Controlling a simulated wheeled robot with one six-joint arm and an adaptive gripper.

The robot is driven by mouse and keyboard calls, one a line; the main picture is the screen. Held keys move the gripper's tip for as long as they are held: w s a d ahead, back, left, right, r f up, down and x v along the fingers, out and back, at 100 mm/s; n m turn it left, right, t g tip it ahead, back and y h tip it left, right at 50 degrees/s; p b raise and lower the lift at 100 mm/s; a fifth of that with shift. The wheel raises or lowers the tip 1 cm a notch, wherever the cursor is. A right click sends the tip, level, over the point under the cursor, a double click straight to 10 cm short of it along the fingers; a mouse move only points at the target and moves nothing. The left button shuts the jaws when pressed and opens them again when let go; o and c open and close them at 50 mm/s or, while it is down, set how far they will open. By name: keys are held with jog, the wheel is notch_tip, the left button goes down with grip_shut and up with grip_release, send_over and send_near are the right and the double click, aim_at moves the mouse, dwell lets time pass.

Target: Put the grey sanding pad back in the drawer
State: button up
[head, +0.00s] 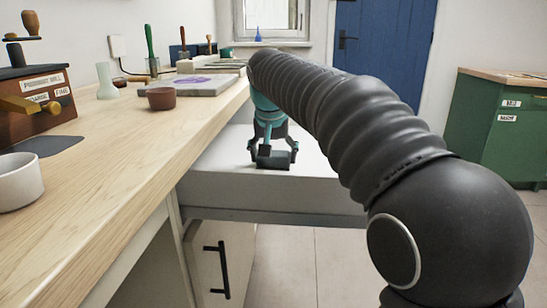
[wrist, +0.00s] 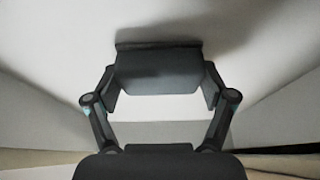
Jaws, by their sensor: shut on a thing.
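The grey sanding pad (wrist: 158,72) is a dark block held between the two fingers of my gripper (wrist: 161,88) in the wrist view. In the head view my gripper (head: 272,152) points down into the open white drawer (head: 320,192), with the dark pad (head: 273,162) between its fingertips. The pad is at or just above the drawer's pale floor; I cannot tell if it touches. A shadow lies beside it on the floor in the wrist view. The near drawer wall hides part of the inside.
The wooden worktop (head: 110,165) runs along the left, with a white cup (head: 18,182), a brown pot (head: 161,99) and a grey board (head: 195,86). A cabinet door with a black handle (head: 217,270) is below the drawer. A green cabinet (head: 500,140) stands at the right.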

jog(key=shift+f, duration=0.1)
jog(key=o, duration=1)
jog(key=shift+c, duration=0.2)
jog(key=p+v, duration=0.2)
jog(key=v, duration=1)
jog(key=shift+r+p, duration=0.25)
jog(key=shift+p, duration=0.1)
